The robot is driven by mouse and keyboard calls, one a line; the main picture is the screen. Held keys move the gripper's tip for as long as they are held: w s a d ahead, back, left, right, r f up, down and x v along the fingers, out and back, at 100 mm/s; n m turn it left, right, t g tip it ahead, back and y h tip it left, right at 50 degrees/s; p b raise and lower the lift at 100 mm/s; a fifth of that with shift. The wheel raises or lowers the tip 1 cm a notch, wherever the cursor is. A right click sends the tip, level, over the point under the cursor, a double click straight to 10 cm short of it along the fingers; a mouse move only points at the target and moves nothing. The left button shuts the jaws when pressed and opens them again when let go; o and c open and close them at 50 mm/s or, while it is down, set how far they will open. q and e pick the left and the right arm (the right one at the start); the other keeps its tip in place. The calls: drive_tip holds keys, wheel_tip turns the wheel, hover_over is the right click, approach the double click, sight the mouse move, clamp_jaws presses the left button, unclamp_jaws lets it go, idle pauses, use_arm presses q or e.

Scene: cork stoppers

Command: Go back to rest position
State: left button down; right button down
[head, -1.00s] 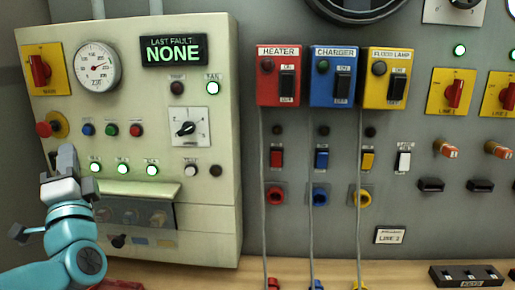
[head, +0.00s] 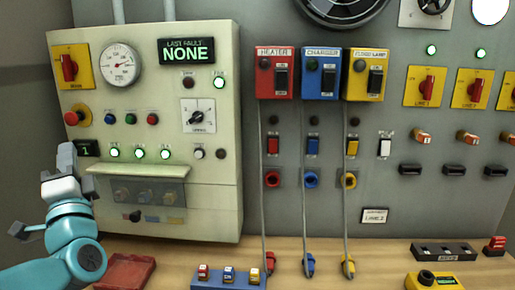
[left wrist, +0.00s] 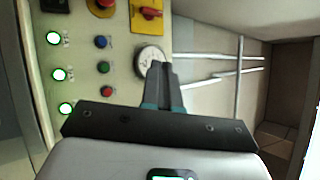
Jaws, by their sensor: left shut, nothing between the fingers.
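My left gripper (head: 66,157) is at the lower left of the head view, in front of the left edge of the cream control panel (head: 215,100). In the left wrist view its fingers (left wrist: 160,85) are together with nothing between them. They point toward the round gauge (left wrist: 152,58), apart from the panel as far as I can tell. The panel's display reads NONE (head: 187,52). My right gripper is not in view.
Heater (head: 274,73), charger (head: 321,74) and flood lamp (head: 367,74) boxes hang on the grey wall, with cables down to plugs. On the wooden bench are a red tray (head: 125,272), a blue block with switches (head: 228,282), a dark key rack (head: 443,253) and a yellow device (head: 434,281).

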use_arm(q)
drive_tip(key=w+d+f+n+g+h, duration=0.15)
drive_tip(key=d+f+h, duration=0.25)
drive_tip(key=f, duration=0.9)
drive_tip(key=w+d+f+g+h, duration=0.1)
drive_tip(key=d+f+g+h, duration=0.25)
drive_tip(key=f, duration=0.85)
drive_tip(key=w+d+f+n+g+h, duration=0.15)
drive_tip(key=d+f+h, duration=0.25)
drive_tip(key=f, duration=0.9)
drive_tip(key=s+d+f+n+g+h, duration=0.1)
drive_tip(key=s+d+f+n+g, duration=0.15)
drive_tip(key=s+f, duration=0.4)
drive_tip(key=s+d+f+n+g+h, duration=0.1)
drive_tip(key=s+d+f+g+h, duration=0.2)
drive_tip(key=f, duration=0.7)
drive_tip(key=s+d+f+n+g, duration=0.3)
drive_tip(key=s+f+g, duration=0.1)
drive_tip(key=s, duration=0.6)
drive_tip(key=s+d+f+n+g, duration=0.3)
drive_tip(key=s+f+g, duration=0.2)
drive_tip(key=s, duration=0.6)
drive_tip(key=shift+s+d+f+h, duration=0.2)
drive_tip(key=shift+f+h, duration=0.15)
drive_tip(key=shift+f, duration=0.25)
